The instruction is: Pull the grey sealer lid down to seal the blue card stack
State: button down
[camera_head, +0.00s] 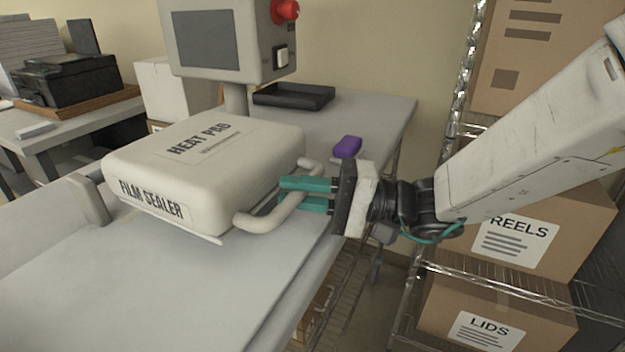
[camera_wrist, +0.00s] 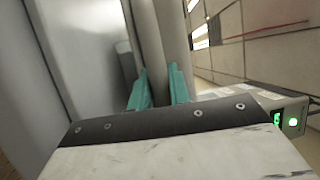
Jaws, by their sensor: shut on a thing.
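The grey sealer lid (camera_head: 205,160), marked "HEAT PAD" and "FILM SEALER", lies down flat over the sealer on the bench in the head view. Its bar handle (camera_head: 252,217) sticks out on the right side. My gripper (camera_head: 285,194) has its teal fingers around this handle and is shut on it. In the wrist view the handle (camera_wrist: 150,45) runs up between the teal fingertips (camera_wrist: 158,88). The blue card stack is not visible in either view. A lid this low may hide it, but I cannot tell.
A purple block (camera_head: 347,147) lies on the bench (camera_head: 130,300) behind my gripper. A black tray (camera_head: 293,95) and a control box (camera_head: 225,40) with a red button are farther back. A wire rack (camera_head: 500,262) with cartons stands close at the right.

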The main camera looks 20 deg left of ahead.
jog(key=shift+s+f, duration=0.15)
jog(key=shift+f, duration=0.25)
jog(key=c, duration=1.6)
grip_release()
jog(key=shift+r, duration=0.15)
jog(key=shift+w+d, duration=0.25)
jog(key=shift+d, duration=0.1)
jog(key=v, duration=0.7)
jog(key=shift+s, duration=0.1)
